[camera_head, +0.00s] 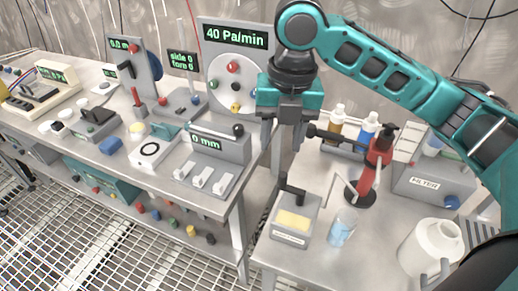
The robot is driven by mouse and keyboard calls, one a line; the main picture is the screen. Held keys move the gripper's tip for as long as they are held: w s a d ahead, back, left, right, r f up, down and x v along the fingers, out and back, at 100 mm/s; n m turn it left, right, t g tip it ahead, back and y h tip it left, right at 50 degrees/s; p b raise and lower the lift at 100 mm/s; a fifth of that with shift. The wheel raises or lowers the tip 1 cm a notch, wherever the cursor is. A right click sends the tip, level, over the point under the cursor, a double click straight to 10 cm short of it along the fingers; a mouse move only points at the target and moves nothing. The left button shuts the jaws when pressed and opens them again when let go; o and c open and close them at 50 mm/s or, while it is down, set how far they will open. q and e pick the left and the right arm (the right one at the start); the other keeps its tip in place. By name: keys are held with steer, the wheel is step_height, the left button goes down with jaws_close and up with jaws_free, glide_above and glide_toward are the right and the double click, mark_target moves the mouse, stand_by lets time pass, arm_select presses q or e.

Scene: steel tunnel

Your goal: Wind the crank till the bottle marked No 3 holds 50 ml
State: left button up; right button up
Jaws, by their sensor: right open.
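My right gripper (284,140) is open and empty, pointing down over the gap between the two benches. Just right of its fingers is the knob of a black handle (325,134), which reaches to a red upright device (378,155) with a black top and a bent grey spout. This handle may be the crank. A clear vessel (342,230) with pale blue liquid stands below the spout. I cannot read a No 3 mark or any volume. My left gripper is not in view.
A grey box with a yellow panel and black lever (292,222) stands at the right bench's front left. A white jug (430,246) and a filter box (432,178) are at right. A dial panel (234,78) reading 40 Pa/min rises behind the gripper.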

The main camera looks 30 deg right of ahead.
mark_target(283, 174)
steer(key=shift+n+h, duration=0.3)
steer(key=shift+n, duration=0.2)
steer(key=f, duration=0.3)
steer(key=d+f, duration=0.1)
steer(key=f, duration=0.7)
steer(key=shift+w+d+f, duration=0.1)
steer(key=shift+d+f, duration=0.05)
jaws_close()
